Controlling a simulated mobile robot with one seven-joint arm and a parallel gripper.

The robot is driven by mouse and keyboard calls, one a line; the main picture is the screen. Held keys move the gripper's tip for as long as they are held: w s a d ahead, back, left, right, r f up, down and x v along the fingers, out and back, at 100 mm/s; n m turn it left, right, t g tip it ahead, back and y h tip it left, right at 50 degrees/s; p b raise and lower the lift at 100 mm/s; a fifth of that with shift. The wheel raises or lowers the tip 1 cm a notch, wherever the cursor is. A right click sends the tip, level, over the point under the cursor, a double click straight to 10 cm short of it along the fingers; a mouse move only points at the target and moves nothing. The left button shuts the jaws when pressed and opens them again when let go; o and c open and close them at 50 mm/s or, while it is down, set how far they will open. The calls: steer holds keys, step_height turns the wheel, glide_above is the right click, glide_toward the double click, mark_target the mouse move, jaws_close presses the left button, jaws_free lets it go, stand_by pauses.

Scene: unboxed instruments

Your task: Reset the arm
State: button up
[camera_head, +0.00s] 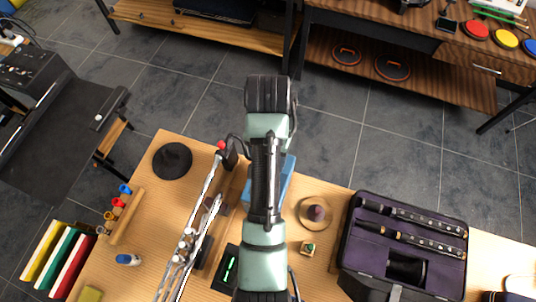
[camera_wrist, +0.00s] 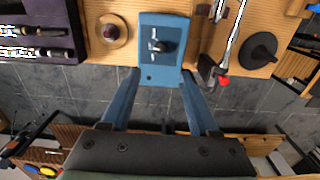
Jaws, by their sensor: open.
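My arm (camera_head: 265,180) reaches out over the wooden table in the head view and hides my gripper there. In the wrist view my gripper (camera_wrist: 160,73) is open, with two blue fingers apart. A blue box-like device (camera_wrist: 163,73) with a dark knob shows beyond and between the fingertips. I cannot tell whether the fingers touch it. Nothing is visibly gripped. The device shows partly behind my arm in the head view (camera_head: 288,172).
A purple-lined case (camera_head: 350,250) with dark instruments lies right on the table (camera_head: 145,200). A round wooden stand (camera_head: 313,212), a black disc (camera_head: 172,161) and a silver instrument (camera_head: 205,215) are nearby. Tiled floor (camera_head: 400,140) lies open beyond; a shelf unit (camera_head: 440,90) stands farther back.

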stand_by(0.3)
steer(key=w+r+n+t+b, duration=0.1)
steer(key=w+r+t+b, duration=0.1)
steer(key=w+r+t, duration=0.75)
steer(key=w+r+n+t+b, duration=0.1)
steer(key=w+r+t, duration=0.35)
steer(key=r, duration=1.05)
steer(key=s+r+t+b, duration=0.15)
steer(key=r+t, duration=0.25)
steer(key=r, duration=0.5)
steer(key=s+r+t+b, duration=0.1)
steer(key=s+r+t, duration=0.2)
steer(key=r, duration=0.7)
steer(key=s+r+n+t, duration=0.1)
steer(key=s+r+t, duration=0.5)
steer(key=s+r, duration=0.5)
steer(key=shift+s+d+r+n+b, duration=0.2)
steer(key=shift+d+r+n+b, duration=0.15)
steer(key=shift+r, duration=0.1)
